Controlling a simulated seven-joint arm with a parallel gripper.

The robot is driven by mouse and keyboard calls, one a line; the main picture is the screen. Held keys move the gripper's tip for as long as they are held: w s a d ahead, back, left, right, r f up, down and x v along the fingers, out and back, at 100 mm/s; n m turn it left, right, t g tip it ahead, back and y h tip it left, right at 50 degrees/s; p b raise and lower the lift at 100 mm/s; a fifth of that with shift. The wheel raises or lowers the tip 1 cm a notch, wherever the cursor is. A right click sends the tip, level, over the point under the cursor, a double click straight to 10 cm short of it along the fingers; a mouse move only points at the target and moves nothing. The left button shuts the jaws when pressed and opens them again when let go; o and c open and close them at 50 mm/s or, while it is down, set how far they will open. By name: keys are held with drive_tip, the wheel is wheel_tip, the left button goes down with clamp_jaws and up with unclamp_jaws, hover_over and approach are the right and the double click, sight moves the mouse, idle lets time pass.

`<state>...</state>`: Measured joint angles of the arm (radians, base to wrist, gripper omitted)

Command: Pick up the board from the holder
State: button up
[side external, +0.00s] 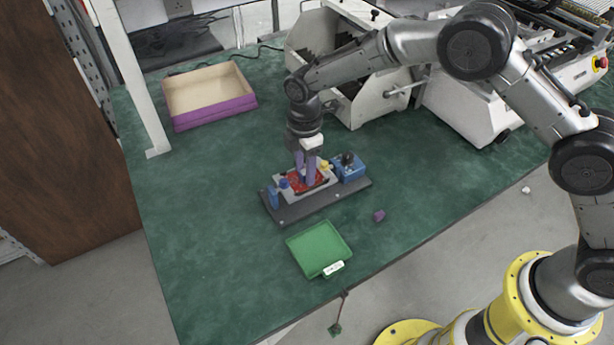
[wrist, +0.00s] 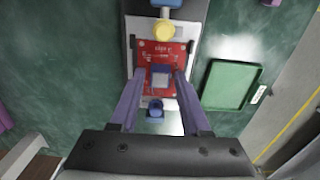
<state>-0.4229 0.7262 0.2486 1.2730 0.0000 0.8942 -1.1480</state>
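The red board (side external: 305,181) lies in the holder (side external: 286,210), a dark base plate with a light metal bed and blue parts at both ends. In the wrist view the board (wrist: 173,56) is red with white print and a pale square block on it. The holder (wrist: 199,22) shows around it, with a yellow knob above and a blue knob below. My gripper (side external: 307,180) points down right over the board. In the wrist view its two purple fingers (wrist: 160,80) are apart, one on each side of the pale block. I cannot tell whether they touch it.
A green tray (side external: 334,231) lies on the green table in front of the holder, with a small purple block (side external: 379,215) to its right. A purple-rimmed box (side external: 208,122) stands at the back left. A white machine (side external: 345,100) stands behind my gripper.

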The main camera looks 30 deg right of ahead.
clamp_jaws()
drive_tip(key=shift+r, duration=3)
